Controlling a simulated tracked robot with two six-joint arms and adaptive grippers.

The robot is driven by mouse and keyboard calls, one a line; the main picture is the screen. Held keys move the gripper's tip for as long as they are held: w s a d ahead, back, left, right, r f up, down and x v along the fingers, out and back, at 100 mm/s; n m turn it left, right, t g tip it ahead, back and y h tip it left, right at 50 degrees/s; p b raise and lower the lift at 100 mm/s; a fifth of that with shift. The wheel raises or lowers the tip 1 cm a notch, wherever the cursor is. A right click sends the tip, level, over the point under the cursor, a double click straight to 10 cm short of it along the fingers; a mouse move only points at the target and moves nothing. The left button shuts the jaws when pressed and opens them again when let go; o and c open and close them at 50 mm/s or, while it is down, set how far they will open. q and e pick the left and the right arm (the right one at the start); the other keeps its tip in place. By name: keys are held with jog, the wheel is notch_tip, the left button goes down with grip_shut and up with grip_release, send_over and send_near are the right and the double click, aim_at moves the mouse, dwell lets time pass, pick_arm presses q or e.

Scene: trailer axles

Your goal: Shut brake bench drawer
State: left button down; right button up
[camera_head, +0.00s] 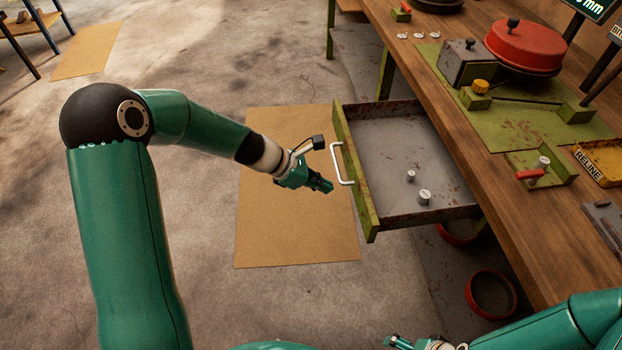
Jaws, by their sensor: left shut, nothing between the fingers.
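The brake bench drawer (390,150) stands pulled well out from under the wooden workbench (470,120). Its green front panel (362,200) faces left and carries a white bar handle (337,165). Two small metal pieces, (424,196) and (410,176), lie on its grey floor. My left gripper (329,187) is shut and empty, just left of the handle's lower end, and looks slightly apart from it. My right gripper (398,342) is at the bottom edge, partly cut off, and its fingers cannot be made out.
A tan mat (290,230) lies on the concrete floor under the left gripper. A red ring-shaped drum (491,294) sits on the floor below the drawer. The benchtop holds a red round part (524,44), a grey box (467,62) and a yellow tray (598,165).

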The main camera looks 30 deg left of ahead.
aim_at(356, 191)
pick_arm(q)
jog(key=w+d, duration=0.1)
jog(key=w+d+f, duration=0.1)
jog(key=d, duration=0.2)
jog(key=shift+w+f+p, duration=0.3)
jog(key=shift+w+f, duration=0.1)
jog(key=shift+w+d, duration=0.3)
jog(key=shift+d, duration=0.15)
jog(key=shift+d, duration=0.1)
